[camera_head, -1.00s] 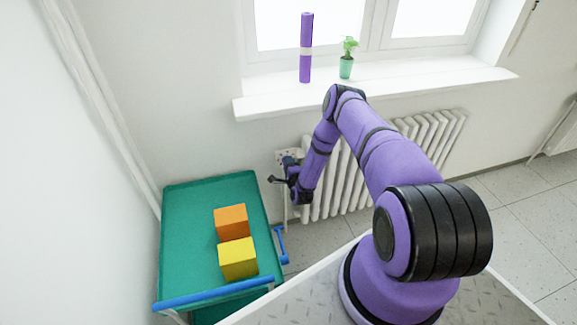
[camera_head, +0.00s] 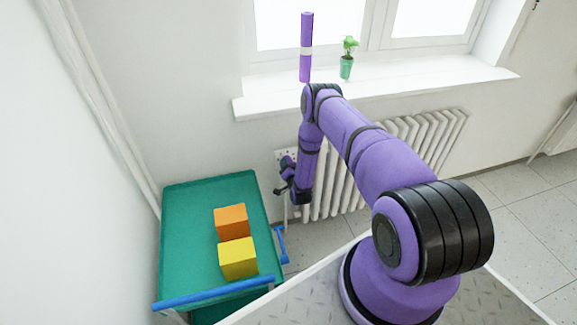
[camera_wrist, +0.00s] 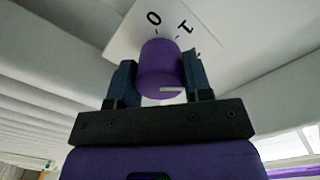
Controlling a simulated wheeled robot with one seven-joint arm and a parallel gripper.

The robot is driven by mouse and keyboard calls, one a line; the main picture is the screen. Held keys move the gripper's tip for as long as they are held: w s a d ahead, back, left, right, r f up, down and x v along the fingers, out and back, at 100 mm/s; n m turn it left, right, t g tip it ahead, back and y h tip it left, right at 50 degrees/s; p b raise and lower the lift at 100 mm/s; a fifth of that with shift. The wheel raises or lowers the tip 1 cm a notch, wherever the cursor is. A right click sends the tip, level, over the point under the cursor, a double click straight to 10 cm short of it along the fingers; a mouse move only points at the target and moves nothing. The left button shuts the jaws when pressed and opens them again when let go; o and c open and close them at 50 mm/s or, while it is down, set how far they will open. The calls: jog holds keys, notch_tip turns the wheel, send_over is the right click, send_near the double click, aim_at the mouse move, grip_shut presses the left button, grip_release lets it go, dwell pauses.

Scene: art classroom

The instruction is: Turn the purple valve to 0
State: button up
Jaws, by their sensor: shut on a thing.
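The purple valve (camera_wrist: 160,65) is a round knob on a white plate (camera_wrist: 130,35) marked 0 and 1. It has a short white line on its near face; I cannot tell exactly which mark it points to. In the wrist view my gripper (camera_wrist: 160,80) is shut on the valve, one dark blue finger on each side. In the head view my gripper (camera_head: 284,184) is at the wall beside the radiator's left end, and the plate (camera_head: 282,156) shows partly behind it.
A white radiator (camera_head: 430,130) stands right of the valve, under a sill (camera_head: 400,84) with a purple roll (camera_head: 306,45) and a potted plant (camera_head: 347,62). A green cart (camera_head: 185,230) with an orange cube (camera_head: 231,221) and a yellow cube (camera_head: 238,257) is at left.

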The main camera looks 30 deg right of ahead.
jog(key=n, duration=0.5)
jog(key=shift+s+f, duration=0.1)
jog(key=n, duration=0.4)
jog(key=shift+n, duration=0.4)
jog(key=n, duration=0.4)
jog(key=shift+n, duration=0.3)
jog(key=n, duration=0.4)
jog(key=shift+d+n, duration=0.15)
jog(key=shift+n, duration=0.25)
jog(key=shift+s, duration=0.1)
jog(key=o, duration=0.9)
jog(key=v, duration=1)
jog(key=shift+s+a, duration=0.2)
jog(key=shift+s, duration=0.1)
